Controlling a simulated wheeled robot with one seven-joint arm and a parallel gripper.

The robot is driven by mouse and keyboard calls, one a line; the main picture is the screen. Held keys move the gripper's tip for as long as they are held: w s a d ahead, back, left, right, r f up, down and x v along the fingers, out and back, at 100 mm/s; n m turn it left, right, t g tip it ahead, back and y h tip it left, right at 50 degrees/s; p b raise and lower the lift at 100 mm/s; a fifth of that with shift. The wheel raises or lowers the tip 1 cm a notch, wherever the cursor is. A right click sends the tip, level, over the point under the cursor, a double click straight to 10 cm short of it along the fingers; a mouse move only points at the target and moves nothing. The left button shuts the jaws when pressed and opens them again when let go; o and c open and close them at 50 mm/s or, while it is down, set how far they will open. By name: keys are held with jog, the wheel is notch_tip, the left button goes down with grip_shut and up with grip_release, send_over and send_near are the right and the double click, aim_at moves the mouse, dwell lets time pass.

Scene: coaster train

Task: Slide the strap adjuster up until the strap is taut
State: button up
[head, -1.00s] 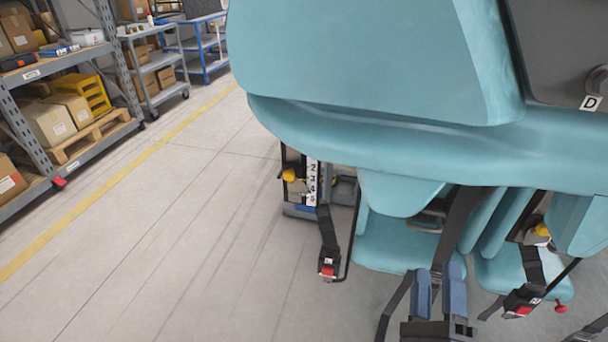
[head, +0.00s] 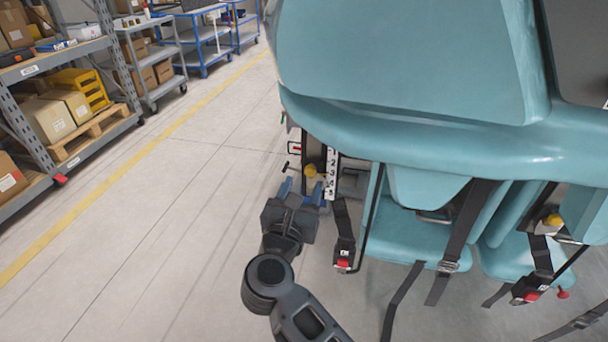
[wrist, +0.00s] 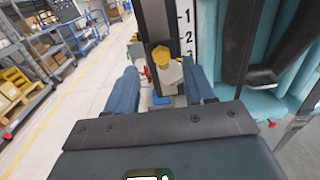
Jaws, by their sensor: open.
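A dark strap (head: 467,225) hangs over the teal seat, with a grey metal adjuster (head: 447,266) low on it near the seat's front edge. The strap's loose end hangs below. My gripper (head: 299,187) is open and away from this strap, to its left, at the side of the car. In the wrist view my gripper (wrist: 160,70) has its two blue fingers apart, with a yellow knob (wrist: 163,56) showing between and beyond the tips. The knob (head: 311,170) sits beside a white numbered scale (head: 332,172). I cannot tell whether the fingers touch the knob.
The teal car body (head: 410,60) overhangs above. A black buckle with a red button (head: 343,258) hangs right of my gripper. Another seat with a strap and buckle (head: 529,288) is at right. Shelving (head: 70,95) and carts (head: 203,40) stand at left; the floor between is clear.

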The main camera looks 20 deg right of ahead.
aim_at(310, 172)
jog(key=shift+x, duration=2.25)
jog(key=shift+d, duration=0.1)
grip_shut()
